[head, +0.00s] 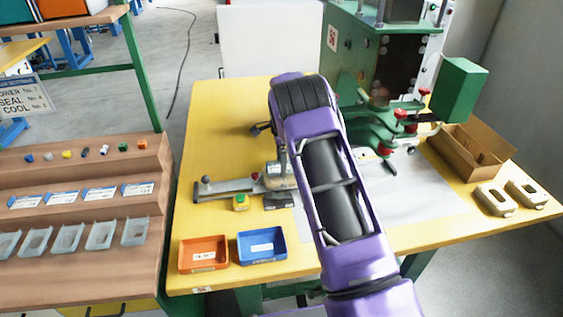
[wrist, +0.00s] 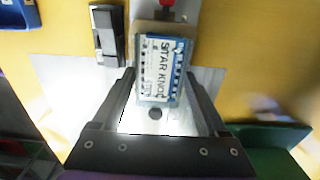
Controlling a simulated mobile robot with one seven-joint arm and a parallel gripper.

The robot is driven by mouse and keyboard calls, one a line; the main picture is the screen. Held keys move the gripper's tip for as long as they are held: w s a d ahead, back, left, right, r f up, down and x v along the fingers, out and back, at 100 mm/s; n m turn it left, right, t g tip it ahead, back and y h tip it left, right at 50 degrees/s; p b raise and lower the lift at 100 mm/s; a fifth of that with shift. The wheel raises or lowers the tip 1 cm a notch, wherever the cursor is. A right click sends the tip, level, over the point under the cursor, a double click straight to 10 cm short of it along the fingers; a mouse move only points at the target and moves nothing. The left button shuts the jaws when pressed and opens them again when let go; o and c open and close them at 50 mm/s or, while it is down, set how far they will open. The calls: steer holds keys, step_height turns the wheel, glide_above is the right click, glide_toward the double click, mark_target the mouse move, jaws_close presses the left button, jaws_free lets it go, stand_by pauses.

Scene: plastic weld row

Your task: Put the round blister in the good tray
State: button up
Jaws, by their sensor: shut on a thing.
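In the wrist view my gripper (wrist: 160,80) is shut on a blister pack (wrist: 158,68). Its blue and white card reads something like "SITAR KNOB", and whether its blister is round cannot be seen. In the head view my arm covers the gripper and the pack. An orange tray (head: 203,268) and a blue tray (head: 276,260) stand side by side at the front left of the yellow table (head: 228,100). Their labels are too small to read, so I cannot tell which is the good tray. The blue tray (wrist: 17,24) also shows at the wrist view's top left corner.
A green press (head: 345,62) stands at the table's back right, with a cardboard box (head: 450,165) and two beige frames beside it. A stepped wooden rack (head: 85,250) stands left.

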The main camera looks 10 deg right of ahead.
steer(key=shift+r, duration=0.15)
steer(key=shift+r+p, duration=1.2)
steer(key=shift+r, duration=0.9)
steer(key=shift+r, duration=0.1)
step_height(320, 180, up, 5)
steer(key=shift+f, duration=0.1)
